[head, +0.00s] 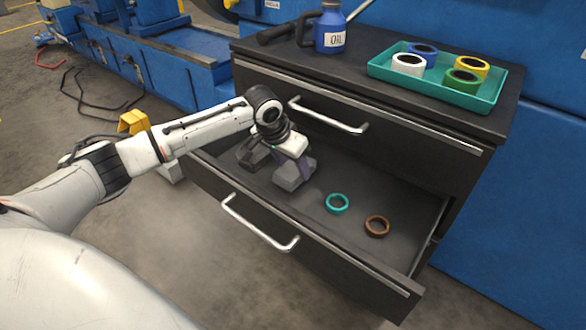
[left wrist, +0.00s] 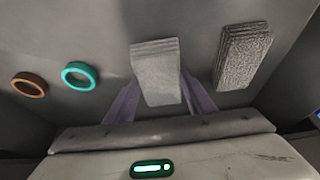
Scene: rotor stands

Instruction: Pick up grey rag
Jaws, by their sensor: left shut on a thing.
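The grey rag (head: 287,183) is a light grey folded block inside the open lower drawer (head: 335,269). My left gripper (head: 293,172) reaches down into the drawer and is shut on it. In the left wrist view the rag (left wrist: 156,66) sits between the two purple fingers of the gripper (left wrist: 160,95). I cannot tell whether the rag touches the drawer floor. My right gripper is not in view.
A darker, rough grey block (left wrist: 243,56) lies beside the rag. A teal ring (head: 337,203) and a brown ring (head: 377,226) lie in the drawer. Above are the cabinet top, a teal tray (head: 430,88) of coloured rolls and a blue oil can (head: 330,32).

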